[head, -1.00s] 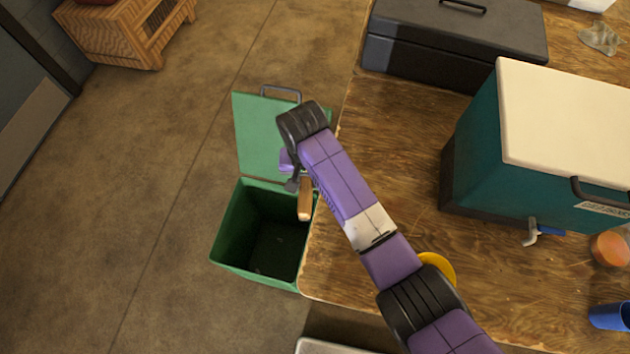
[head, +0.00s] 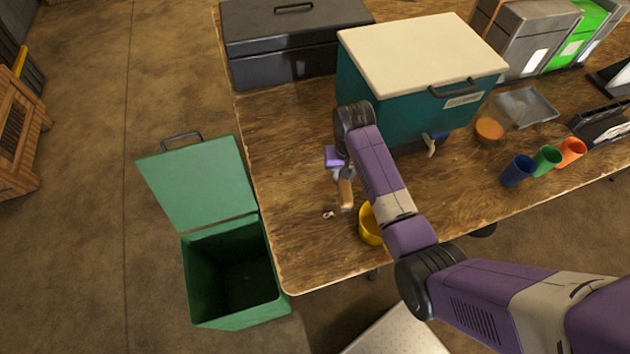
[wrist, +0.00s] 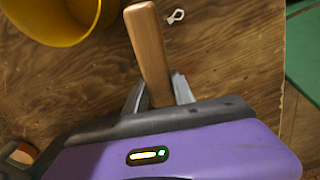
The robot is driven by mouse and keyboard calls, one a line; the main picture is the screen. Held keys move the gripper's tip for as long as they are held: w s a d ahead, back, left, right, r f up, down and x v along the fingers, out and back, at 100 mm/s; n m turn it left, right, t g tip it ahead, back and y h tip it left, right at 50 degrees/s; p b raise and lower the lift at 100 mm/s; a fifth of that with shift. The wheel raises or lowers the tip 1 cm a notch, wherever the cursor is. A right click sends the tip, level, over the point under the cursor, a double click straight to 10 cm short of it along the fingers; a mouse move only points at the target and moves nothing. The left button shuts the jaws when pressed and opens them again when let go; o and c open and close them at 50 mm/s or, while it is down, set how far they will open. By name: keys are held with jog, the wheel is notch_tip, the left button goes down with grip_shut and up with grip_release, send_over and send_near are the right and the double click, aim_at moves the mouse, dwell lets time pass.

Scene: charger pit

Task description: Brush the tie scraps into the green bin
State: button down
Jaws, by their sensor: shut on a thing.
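My gripper (head: 345,176) is shut on a wooden handle (head: 346,194), with the handle pointing toward the table's front side. The handle also shows between the fingers in the wrist view (wrist: 148,50); whatever is at its other end is hidden by the gripper. A small whitish tie scrap (head: 328,215) lies on the table just left of the handle's end, and it shows in the wrist view (wrist: 175,16) too. The green bin (head: 232,290) stands on the floor against the table's left edge. Its lid (head: 200,184) is open, and its inside looks dark and empty.
A yellow bowl or cup (head: 371,226) stands right of the handle. A teal cooler (head: 400,95) and a black toolbox (head: 290,45) stand behind. Blue (head: 518,170), green and orange cups are at the right. The tabletop (head: 290,250) between scrap and bin is bare.

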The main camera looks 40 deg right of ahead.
jog(key=shift+a+f, duration=0.25)
jog(key=shift+f, duration=0.5)
jog(key=f, duration=0.2)
jog(key=a+f, duration=0.1)
jog(key=shift+w+f+b, duration=0.25)
jog(key=shift+w+b, duration=0.05)
jog(key=shift+b, duration=0.05)
jog(key=w+a+b, duration=0.3)
jog(key=w+a, duration=0.1)
jog(key=a, duration=0.8)
jog(key=w+a+b, duration=0.3)
jog(key=w+a, duration=0.1)
jog(key=a, duration=0.8)
notch_tip(320, 180, up, 6)
jog(key=a+p, duration=0.1)
jog(key=p, duration=0.4)
